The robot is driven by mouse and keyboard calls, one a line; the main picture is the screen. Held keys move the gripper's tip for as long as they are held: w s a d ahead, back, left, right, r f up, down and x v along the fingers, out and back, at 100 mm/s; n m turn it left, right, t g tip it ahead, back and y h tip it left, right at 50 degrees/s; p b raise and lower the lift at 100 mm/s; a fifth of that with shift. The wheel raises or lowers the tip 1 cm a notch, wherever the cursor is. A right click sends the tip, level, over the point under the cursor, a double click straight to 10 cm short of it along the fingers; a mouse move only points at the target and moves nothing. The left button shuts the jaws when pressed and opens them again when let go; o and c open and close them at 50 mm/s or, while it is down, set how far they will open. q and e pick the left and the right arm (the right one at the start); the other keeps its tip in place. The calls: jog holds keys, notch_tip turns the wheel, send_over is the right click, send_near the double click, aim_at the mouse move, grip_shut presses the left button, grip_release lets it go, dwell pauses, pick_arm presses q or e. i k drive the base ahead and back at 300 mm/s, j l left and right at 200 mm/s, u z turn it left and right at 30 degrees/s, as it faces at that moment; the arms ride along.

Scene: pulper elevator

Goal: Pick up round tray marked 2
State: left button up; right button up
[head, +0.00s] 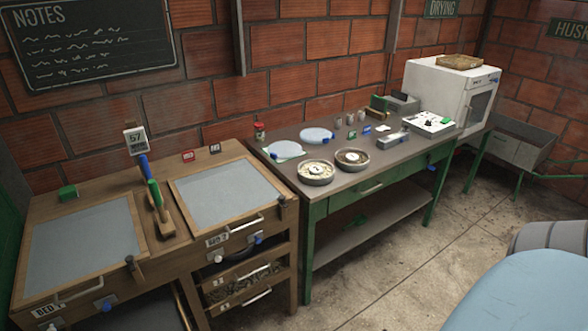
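Two round trays stand side by side near the front edge of the dark-topped table with green legs. The nearer, left round tray (316,181) holds pale pieces and has a small white marker in it. The right round tray (352,167) holds browner pieces and also has a small white marker. The digits on both markers are too small to read surely, so I cannot tell which is marked 2. Neither of my grippers is in view.
Behind the trays on the table (385,165) are flat pale discs (316,135), small boxes and a grey device (430,124). A white oven (450,88) stands at the right. A wooden bench (160,243) adjoins at left. Floor (400,265) in front is clear; a blue rounded shape (530,292) fills the lower right.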

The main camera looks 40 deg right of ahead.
aim_at(317, 172)
jog(key=l+u, duration=0.35)
jog(key=l, duration=0.7)
jog(key=l+u, duration=0.35)
jog(key=l, duration=0.7)
jog(key=k+l, duration=0.1)
jog(key=l, duration=0.95)
jog(key=k+l, duration=0.15)
jog(key=l, duration=0.4)
jog(key=l+u, duration=0.1)
jog(key=l, duration=0.45)
jog(key=k, duration=0.05)
